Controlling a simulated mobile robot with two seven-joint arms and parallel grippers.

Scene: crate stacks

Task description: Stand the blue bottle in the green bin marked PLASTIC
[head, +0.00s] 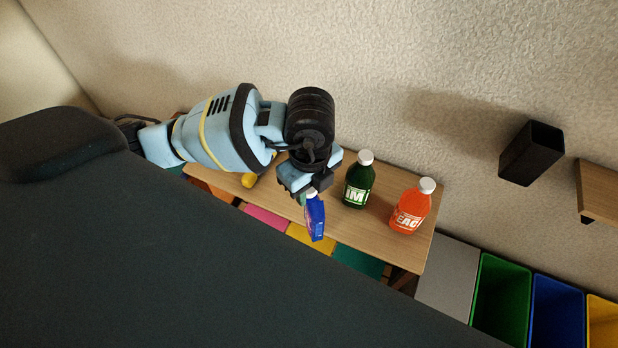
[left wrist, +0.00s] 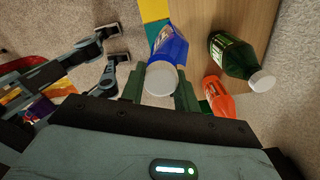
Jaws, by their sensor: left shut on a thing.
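The blue bottle (head: 315,218) is held in my left gripper (head: 307,194), near the front edge of the wooden table in the head view. In the left wrist view the blue bottle (left wrist: 170,45) shows its white cap toward the camera, between the fingers of the left gripper (left wrist: 159,88). A green bin (head: 503,300) stands at the lower right in the head view, well right of the gripper. Its front is out of frame, so no PLASTIC marking shows. My right gripper (left wrist: 112,44) shows in the left wrist view, open and empty.
A green bottle (head: 358,184) and an orange bottle (head: 409,208) stand on the wooden table (head: 420,250), right of my gripper. A blue bin (head: 556,312) and a yellow bin (head: 603,322) stand right of the green one. A black box-like holder (head: 530,155) is by the wall.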

